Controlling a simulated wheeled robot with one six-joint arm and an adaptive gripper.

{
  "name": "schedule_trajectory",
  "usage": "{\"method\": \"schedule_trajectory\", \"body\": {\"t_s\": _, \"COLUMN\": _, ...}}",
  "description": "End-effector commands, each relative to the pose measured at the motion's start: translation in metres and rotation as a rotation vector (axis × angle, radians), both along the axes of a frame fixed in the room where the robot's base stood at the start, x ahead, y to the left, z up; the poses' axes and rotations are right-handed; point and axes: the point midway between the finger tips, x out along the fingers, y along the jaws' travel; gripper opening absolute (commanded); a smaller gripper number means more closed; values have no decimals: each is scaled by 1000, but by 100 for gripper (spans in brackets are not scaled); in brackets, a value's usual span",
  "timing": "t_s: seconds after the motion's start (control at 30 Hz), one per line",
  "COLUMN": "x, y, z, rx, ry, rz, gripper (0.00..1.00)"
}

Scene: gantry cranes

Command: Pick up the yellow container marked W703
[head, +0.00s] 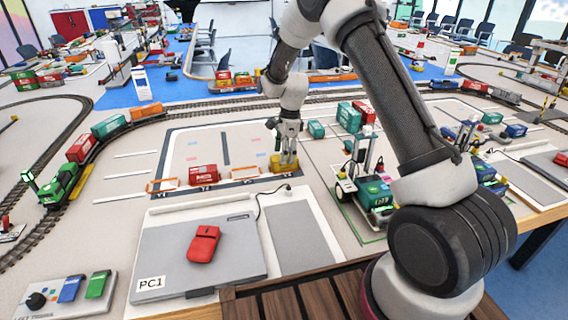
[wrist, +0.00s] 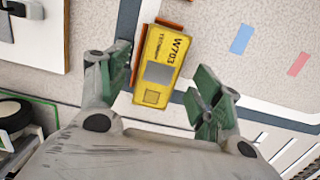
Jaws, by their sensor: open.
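The yellow container marked W703 (wrist: 161,62) lies between the open fingers of my gripper (wrist: 160,92) in the wrist view. Its marking faces up, and a grey square sits in its middle. The left finger is close to its left side; a gap shows between it and the right finger. In the head view my gripper (head: 284,160) points down over the yellow container (head: 283,168), whose upper part is partly hidden by the fingers. An orange piece shows at the container's far end in the wrist view. I cannot tell whether the fingers touch it.
A red container (head: 204,175) and orange-framed wagons (head: 162,186) stand to the left in the same row. A green-and-white crane vehicle (head: 364,190) stands close on the right. A grey PC1 panel (head: 165,255) with a red mouse-like object (head: 203,244) lies in front.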

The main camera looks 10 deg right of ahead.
Motion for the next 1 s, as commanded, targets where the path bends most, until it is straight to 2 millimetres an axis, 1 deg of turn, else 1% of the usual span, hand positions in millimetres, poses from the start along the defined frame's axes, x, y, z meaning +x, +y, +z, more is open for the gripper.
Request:
{"method": "schedule_trajectory", "body": {"t_s": 0.03, "x": -2, "y": 0, "z": -9, "rx": -1, "ry": 2, "rz": 0, "gripper": 65}}
{"method": "schedule_trajectory", "body": {"t_s": 0.13, "x": -2, "y": 2, "z": -24, "rx": 0, "ry": 1, "rz": 1, "gripper": 65}}
{"method": "schedule_trajectory", "body": {"t_s": 0.23, "x": -1, "y": 3, "z": -29, "rx": 0, "ry": -1, "rz": 0, "gripper": 65}}
{"method": "schedule_trajectory", "body": {"t_s": 0.37, "x": -1, "y": 3, "z": -29, "rx": 0, "ry": -1, "rz": 0, "gripper": 65}}
{"method": "schedule_trajectory", "body": {"t_s": 0.4, "x": -1, "y": 3, "z": -29, "rx": 0, "ry": -1, "rz": 0, "gripper": 63}}
{"method": "schedule_trajectory", "body": {"t_s": 0.47, "x": -1, "y": 3, "z": -29, "rx": 0, "ry": -1, "rz": 0, "gripper": 52}}
{"method": "schedule_trajectory", "body": {"t_s": 0.5, "x": -1, "y": 3, "z": -28, "rx": 0, "ry": -1, "rz": 1, "gripper": 45}}
{"method": "schedule_trajectory", "body": {"t_s": 0.67, "x": -1, "y": 3, "z": -28, "rx": 0, "ry": -1, "rz": 1, "gripper": 16}}
{"method": "schedule_trajectory", "body": {"t_s": 0.7, "x": -1, "y": 3, "z": -28, "rx": 0, "ry": -1, "rz": 1, "gripper": 14}}
{"method": "schedule_trajectory", "body": {"t_s": 0.93, "x": -1, "y": 3, "z": -27, "rx": 0, "ry": -1, "rz": 1, "gripper": 14}}
{"method": "schedule_trajectory", "body": {"t_s": 1.0, "x": 0, "y": 3, "z": -23, "rx": 1, "ry": -3, "rz": 1, "gripper": 14}}
